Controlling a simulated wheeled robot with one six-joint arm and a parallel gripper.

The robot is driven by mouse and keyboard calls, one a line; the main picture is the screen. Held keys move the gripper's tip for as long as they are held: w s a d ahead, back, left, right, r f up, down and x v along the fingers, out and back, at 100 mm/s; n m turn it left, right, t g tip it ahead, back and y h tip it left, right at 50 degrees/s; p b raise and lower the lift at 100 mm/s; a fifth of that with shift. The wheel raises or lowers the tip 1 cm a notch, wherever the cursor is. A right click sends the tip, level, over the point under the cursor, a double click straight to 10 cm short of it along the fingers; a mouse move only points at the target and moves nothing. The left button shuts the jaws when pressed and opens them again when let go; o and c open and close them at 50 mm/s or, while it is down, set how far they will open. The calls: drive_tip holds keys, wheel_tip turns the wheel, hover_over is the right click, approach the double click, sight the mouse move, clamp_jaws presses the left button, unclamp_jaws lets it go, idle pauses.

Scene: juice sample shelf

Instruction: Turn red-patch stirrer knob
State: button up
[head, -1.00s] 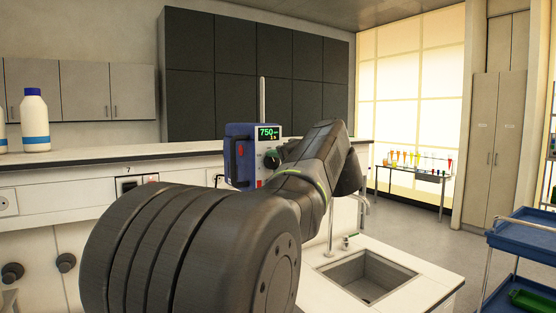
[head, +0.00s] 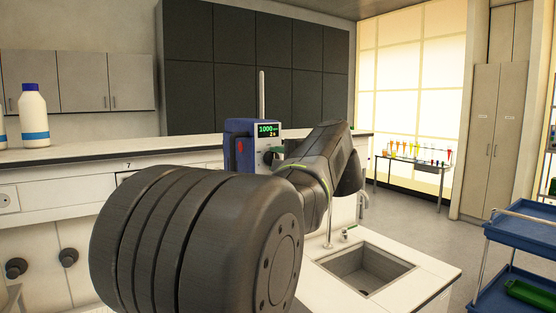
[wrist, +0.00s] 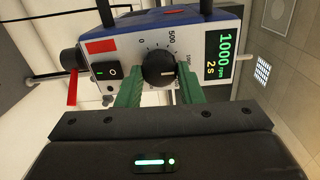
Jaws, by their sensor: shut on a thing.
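The stirrer (head: 238,132) is a blue box with a light front panel, standing beyond my arm in the head view. In the wrist view its panel (wrist: 122,62) carries a red patch (wrist: 101,47), a rocker switch and a round black knob (wrist: 159,67) with a white mark, inside a printed scale with 0 and 500. The display (wrist: 223,52) reads 1000 rpm, 2 s. My gripper (wrist: 161,80) has green fingers on both sides of the knob and is shut on it. My arm hides part of the stirrer in the head view.
A red tab (wrist: 72,88) sticks out beside the stirrer. A white bottle with a blue cap (head: 33,115) stands on the counter at left. A sink (head: 365,270) lies at lower right, and a blue trolley (head: 525,235) stands at the right edge.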

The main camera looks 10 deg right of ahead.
drive_tip(key=o, duration=1)
drive_tip(key=b+v, duration=0.3)
drive_tip(key=v, duration=1.1)
drive_tip(key=shift+w, duration=0.1)
drive_tip(key=p+x, duration=0.3)
drive_tip(key=x, duration=1.1)
